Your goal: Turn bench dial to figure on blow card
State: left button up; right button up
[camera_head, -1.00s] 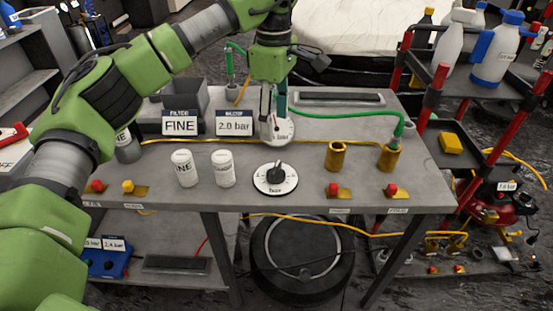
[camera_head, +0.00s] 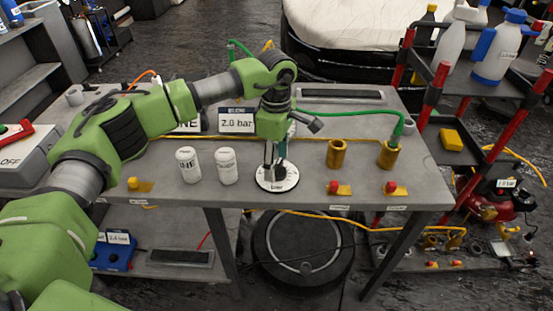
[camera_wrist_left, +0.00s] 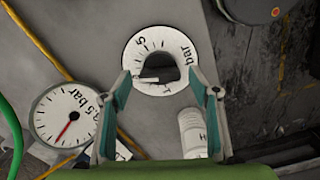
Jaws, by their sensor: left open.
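The bench dial (camera_head: 277,180) is a white numbered disc with a dark knob on the grey bench. In the left wrist view the dial (camera_wrist_left: 137,47) lies just beyond my fingertips, its dark knob (camera_wrist_left: 158,68) between them. My left gripper (camera_head: 274,162) points down over the dial, open; it also shows in the left wrist view (camera_wrist_left: 160,80). The fingers stand apart on both sides of the knob; I cannot tell whether they touch it. The blow card (camera_head: 236,121) reads "2.0 bar" and stands behind the dial. My right gripper is not in view.
Two white canisters (camera_head: 188,164) (camera_head: 226,166) stand left of the dial. Brass cups (camera_head: 337,153) (camera_head: 388,155) and red knobs are to its right. A round gauge (camera_wrist_left: 66,117) with a red needle lies behind the dial. A green hose crosses the bench's back.

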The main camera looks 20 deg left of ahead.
pick_arm(q)
jog(key=c, duration=1.1)
jog(key=shift+c, duration=0.2)
jog(key=shift+n, duration=0.3)
jog(key=shift+n+b, duration=0.65)
jog(key=shift+n, duration=0.25)
jog(key=n+b, duration=0.1)
jog(key=n, duration=0.2)
jog(key=shift+n, duration=0.3)
jog(key=n+b, duration=0.1)
jog(key=n, duration=0.4)
jog(key=shift+r+n+b, duration=0.1)
jog(key=shift+n+b, duration=0.2)
jog(key=shift+n, duration=0.1)
